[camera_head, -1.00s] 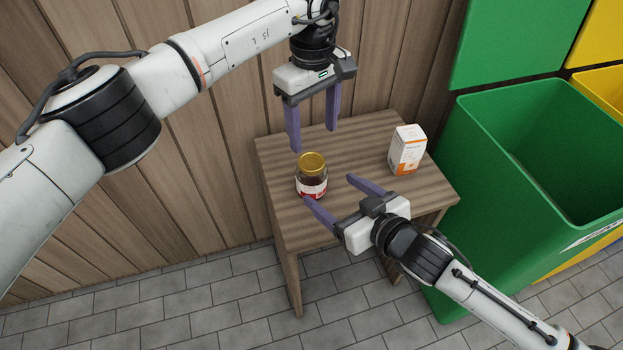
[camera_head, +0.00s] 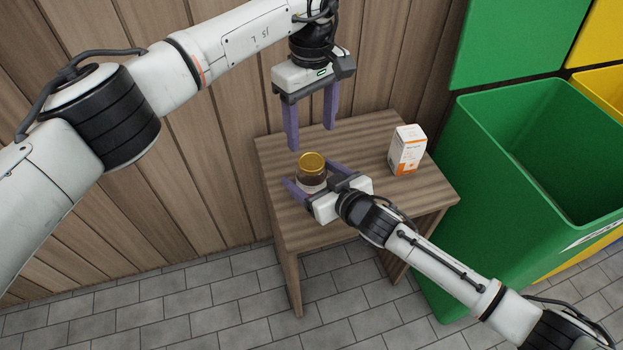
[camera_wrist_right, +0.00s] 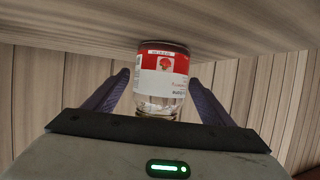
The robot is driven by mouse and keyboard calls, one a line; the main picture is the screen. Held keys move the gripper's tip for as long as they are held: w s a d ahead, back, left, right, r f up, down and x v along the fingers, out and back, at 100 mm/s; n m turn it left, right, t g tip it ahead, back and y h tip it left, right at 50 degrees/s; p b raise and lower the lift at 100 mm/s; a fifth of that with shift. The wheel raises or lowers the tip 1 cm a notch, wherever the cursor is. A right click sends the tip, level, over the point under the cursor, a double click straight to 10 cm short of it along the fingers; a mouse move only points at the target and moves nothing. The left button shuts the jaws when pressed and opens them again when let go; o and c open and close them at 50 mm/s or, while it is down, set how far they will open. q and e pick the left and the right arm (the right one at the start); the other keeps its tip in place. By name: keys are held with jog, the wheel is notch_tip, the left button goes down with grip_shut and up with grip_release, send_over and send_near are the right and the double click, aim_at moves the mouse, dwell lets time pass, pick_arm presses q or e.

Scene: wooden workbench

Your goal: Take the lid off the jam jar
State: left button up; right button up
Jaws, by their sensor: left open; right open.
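The jam jar (camera_head: 311,175) stands upright on the small wooden table (camera_head: 380,205) with its gold lid (camera_head: 312,161) on. Its red and white label (camera_wrist_right: 165,72) faces my right wrist camera. My right gripper (camera_head: 312,174) is open and low over the table, with one finger on each side of the jar's body; in the right wrist view its fingers (camera_wrist_right: 160,95) show a gap to the jar on both sides. My left gripper (camera_head: 311,136) is open and empty, pointing down, above and behind the jar and clear of the lid.
A white and orange carton (camera_head: 407,150) stands at the right of the table. A large open green bin (camera_head: 470,200) is right of the table, with a yellow bin (camera_head: 603,90) behind it. A wooden plank wall (camera_head: 200,150) runs behind.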

aim_at(312, 161)
grip_shut()
pick_arm(q)
jog(key=m, duration=0.6)
jog(key=f+m, duration=0.1)
jog(key=m, duration=0.2)
notch_tip(312, 161, down, 7)
jog(key=shift+f, duration=0.1)
dwell(0.4)
jog(key=c, duration=1.1)
